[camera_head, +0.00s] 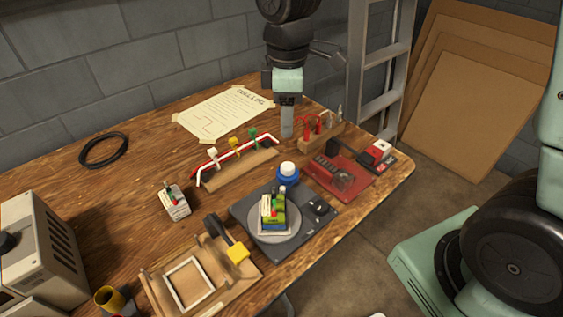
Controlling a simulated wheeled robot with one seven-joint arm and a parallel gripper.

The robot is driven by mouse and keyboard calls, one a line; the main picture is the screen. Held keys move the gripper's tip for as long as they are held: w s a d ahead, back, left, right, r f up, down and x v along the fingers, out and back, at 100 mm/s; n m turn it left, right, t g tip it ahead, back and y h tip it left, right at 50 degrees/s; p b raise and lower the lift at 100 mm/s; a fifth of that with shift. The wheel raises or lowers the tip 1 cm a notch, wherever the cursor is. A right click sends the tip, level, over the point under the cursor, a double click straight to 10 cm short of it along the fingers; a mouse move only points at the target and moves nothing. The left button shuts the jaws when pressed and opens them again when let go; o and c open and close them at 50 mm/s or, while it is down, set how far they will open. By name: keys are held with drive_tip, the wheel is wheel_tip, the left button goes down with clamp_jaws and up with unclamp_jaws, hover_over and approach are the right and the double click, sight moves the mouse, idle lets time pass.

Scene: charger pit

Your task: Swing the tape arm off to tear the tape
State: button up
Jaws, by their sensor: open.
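A short black arm with a yellow block (227,238) at its near end lies at the left edge of the dark turntable base (323,224); it looks like the tape arm. A small block with green, yellow and blue sides (272,215) sits on the grey round platter (274,237), with small red and pale parts on top. I cannot make out a strip of tape between arm and block. My gripper (287,133) points down over the back of the table, behind the turntable and apart from it. It is open, with nothing seen in it; its fingers overlap in this view.
A blue jar with a white cap (288,172) stands just behind the turntable. A rack with red and white rods (236,163), a red tray (340,177) and a wooden frame jig (190,282) surround it. A grey box (42,245) stands left.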

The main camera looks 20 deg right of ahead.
sight(286, 165)
wheel_tip(286, 165, down, 13)
drive_tip(key=shift+d+r+b, duration=0.1)
drive_tip(key=shift+b, duration=0.65)
drive_tip(key=c, duration=1)
